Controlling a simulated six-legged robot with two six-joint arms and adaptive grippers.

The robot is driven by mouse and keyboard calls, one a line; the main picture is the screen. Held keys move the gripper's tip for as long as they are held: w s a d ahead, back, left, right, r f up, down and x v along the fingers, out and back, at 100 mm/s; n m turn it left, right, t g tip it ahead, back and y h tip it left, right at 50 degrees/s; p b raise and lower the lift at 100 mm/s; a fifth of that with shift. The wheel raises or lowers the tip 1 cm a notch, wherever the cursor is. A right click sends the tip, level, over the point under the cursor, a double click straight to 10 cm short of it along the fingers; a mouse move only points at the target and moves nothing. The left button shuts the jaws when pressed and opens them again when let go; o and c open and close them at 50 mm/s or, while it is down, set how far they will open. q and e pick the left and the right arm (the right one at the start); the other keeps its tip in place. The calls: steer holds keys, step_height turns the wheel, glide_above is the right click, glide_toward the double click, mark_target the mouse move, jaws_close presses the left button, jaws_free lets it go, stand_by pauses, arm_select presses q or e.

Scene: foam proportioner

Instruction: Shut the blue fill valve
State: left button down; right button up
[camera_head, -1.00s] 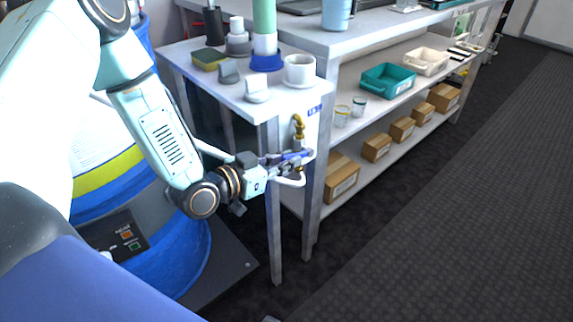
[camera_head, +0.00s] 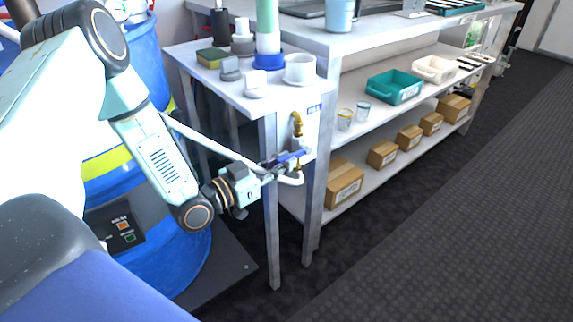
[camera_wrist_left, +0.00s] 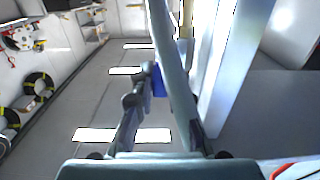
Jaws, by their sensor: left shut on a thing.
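The blue fill valve's lever (camera_head: 292,157) sits on a small fitting below a brass elbow (camera_head: 297,120), beside the front leg of the small side table. My left gripper (camera_head: 274,166) reaches it from the left and is shut on the lever's near end. In the left wrist view, a bit of blue (camera_wrist_left: 158,84) shows by the fingers (camera_wrist_left: 160,105), and a thick pale hose crosses in front and hides much of the grip. My right gripper is not in view.
A white hose (camera_head: 215,145) runs from the left past my gripper. Blue drums (camera_head: 165,255) stand on the left. The side table (camera_head: 222,92) holds a sponge and fittings. A shelf bench (camera_head: 390,125) with bins and cartons extends right. The dark floor at right is clear.

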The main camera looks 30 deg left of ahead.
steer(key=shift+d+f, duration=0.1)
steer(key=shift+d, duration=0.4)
arm_select(q)
steer(key=c, duration=1.3)
jaws_free()
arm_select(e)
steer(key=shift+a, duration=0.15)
arm_select(q)
steer(key=shift+v, duration=3.7)
steer(key=shift+f, duration=0.1)
